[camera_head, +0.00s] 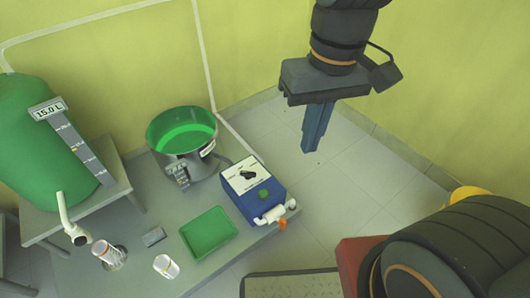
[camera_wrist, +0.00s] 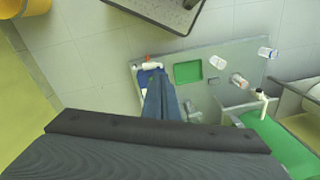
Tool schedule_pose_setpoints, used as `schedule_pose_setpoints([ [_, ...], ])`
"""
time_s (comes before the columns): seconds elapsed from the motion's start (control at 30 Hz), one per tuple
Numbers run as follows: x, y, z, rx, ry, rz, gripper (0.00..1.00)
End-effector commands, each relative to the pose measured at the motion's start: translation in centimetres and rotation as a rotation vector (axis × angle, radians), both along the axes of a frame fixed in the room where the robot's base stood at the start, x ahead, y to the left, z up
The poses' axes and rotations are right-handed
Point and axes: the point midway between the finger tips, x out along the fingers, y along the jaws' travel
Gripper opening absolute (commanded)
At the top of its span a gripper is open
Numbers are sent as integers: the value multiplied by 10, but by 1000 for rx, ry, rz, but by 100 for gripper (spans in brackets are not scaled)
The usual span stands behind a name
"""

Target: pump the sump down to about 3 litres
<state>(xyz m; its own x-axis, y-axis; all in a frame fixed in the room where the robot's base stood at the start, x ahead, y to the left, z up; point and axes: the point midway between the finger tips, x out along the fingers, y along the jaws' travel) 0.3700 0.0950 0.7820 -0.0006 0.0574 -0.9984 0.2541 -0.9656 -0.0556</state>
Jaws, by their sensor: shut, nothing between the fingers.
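A grey tub (camera_head: 160,151) with green liquid (camera_head: 187,138) stands on the low grey platform; I cannot tell whether it is the sump. A large green tank (camera_head: 30,125) on a side stand has a level gauge (camera_head: 80,150) with a display (camera_head: 48,109) that seems to read 15.0 L. A blue box (camera_head: 262,203) has a white top panel with a black rotary knob (camera_head: 247,174) and a green button (camera_head: 264,194). My gripper (camera_head: 312,148) is shut and empty, pointing down, up and right of the blue box. In the wrist view its fingers (camera_wrist: 160,108) partly cover the blue box (camera_wrist: 148,75).
A green tray (camera_head: 208,232) and several small containers, such as a white one (camera_head: 166,266), sit on the platform. A white pipe with an orange part (camera_head: 282,224) is at the box's front. A yellow bucket (camera_wrist: 25,8) stands on the floor.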

Motion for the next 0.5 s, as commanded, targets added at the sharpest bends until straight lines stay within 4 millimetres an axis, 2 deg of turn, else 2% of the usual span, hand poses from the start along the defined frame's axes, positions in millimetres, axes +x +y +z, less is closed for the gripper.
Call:
schedule_pose_setpoints([
  [0.17,14,4,-8,-2,10,-46,0],
  [0.37,66,20,-42,-10,40,-229,0],
  [0.5,109,33,-80,-20,62,-391,0],
])
